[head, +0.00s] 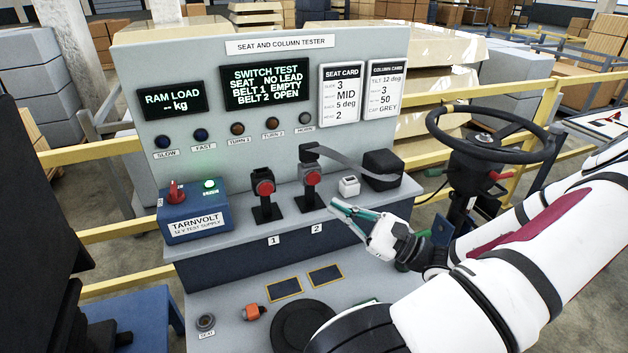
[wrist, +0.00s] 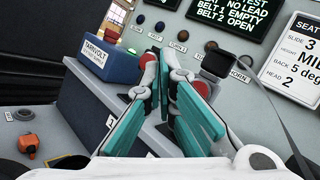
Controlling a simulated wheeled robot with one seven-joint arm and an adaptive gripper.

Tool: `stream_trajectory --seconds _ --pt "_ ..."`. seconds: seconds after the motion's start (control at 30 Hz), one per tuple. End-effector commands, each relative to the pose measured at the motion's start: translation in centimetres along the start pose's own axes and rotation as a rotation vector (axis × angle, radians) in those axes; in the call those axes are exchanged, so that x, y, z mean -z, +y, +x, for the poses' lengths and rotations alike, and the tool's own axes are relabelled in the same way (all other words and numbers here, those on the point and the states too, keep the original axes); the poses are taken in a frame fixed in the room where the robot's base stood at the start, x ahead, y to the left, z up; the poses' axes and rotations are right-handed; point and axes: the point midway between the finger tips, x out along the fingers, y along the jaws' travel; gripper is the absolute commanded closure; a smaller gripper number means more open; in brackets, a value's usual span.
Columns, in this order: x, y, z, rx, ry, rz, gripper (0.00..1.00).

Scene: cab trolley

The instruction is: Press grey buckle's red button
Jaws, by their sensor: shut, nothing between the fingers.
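A blue supply box (head: 195,212) stands left on the shelf. A small white block (head: 349,186) and a black box (head: 382,168) stand right of buckle 2. A steering wheel (head: 490,135) is further right. The display (head: 264,85) reads "BELT 1 EMPTY, BELT 2 OPEN".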

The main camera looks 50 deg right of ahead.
Motion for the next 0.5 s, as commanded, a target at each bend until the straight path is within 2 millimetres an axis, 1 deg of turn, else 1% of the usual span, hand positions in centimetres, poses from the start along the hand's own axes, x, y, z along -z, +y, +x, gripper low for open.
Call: stream_trajectory --seconds 0.27,0.37,0.5 --pt "0.3 -0.1 0.3 -0.002 0.0 -0.001 1.0" --pt "0.8 -0.5 0.9 -0.003 0.0 -0.003 1.0" --pt "1.7 -1.3 2.2 -0.004 -0.001 -0.002 1.0"
